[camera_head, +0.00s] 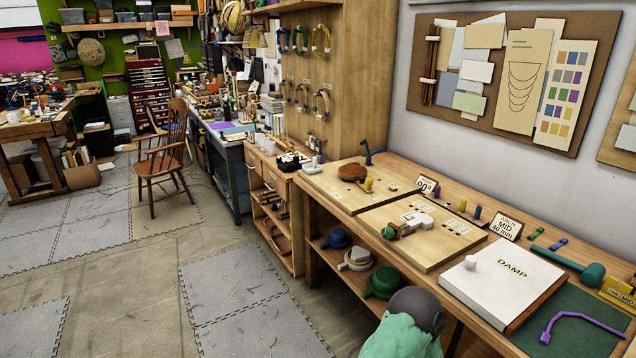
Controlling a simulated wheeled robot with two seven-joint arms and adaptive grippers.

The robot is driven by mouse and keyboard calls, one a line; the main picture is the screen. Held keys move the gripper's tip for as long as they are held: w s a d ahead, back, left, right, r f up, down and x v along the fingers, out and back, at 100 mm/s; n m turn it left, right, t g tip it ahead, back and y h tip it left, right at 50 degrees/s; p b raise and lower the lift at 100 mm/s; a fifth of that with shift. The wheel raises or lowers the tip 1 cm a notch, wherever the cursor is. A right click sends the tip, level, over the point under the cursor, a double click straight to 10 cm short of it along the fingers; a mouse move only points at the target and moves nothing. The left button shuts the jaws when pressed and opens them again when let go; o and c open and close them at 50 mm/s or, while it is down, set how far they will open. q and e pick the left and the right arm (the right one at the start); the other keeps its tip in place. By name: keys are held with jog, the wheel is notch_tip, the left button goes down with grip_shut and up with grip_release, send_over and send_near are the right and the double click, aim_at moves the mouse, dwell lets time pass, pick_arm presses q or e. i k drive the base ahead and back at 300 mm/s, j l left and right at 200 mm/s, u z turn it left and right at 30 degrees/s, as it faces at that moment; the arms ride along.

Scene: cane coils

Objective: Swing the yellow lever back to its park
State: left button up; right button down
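A small yellow piece (367,185), perhaps the yellow lever, stands beside a brown disc (352,172) on the left wooden board (340,194). It is too small to tell its exact angle. A small yellow peg (463,205) stands at the back of the second wooden board (424,246). No park mark for the lever can be made out for certain. Neither of my grippers is in view.
On the bench, a white-and-grey fitting (432,217) lies on the second board. A white DAMP box (500,282), a purple hooked rod (580,317) and a teal-headed tool (592,277) lie to the right. A green-and-grey rounded thing (404,332) stands in front.

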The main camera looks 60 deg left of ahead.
aim_at(366, 187)
jog(key=u, duration=1.7)
jog(key=i+j, duration=0.25)
jog(key=i, duration=0.25)
jog(key=i+j, duration=0.3)
jog(key=i, duration=0.2)
jog(key=i+j, duration=0.25)
jog(key=i, duration=0.25)
jog(key=i+j, duration=0.25)
jog(key=i, duration=0.25)
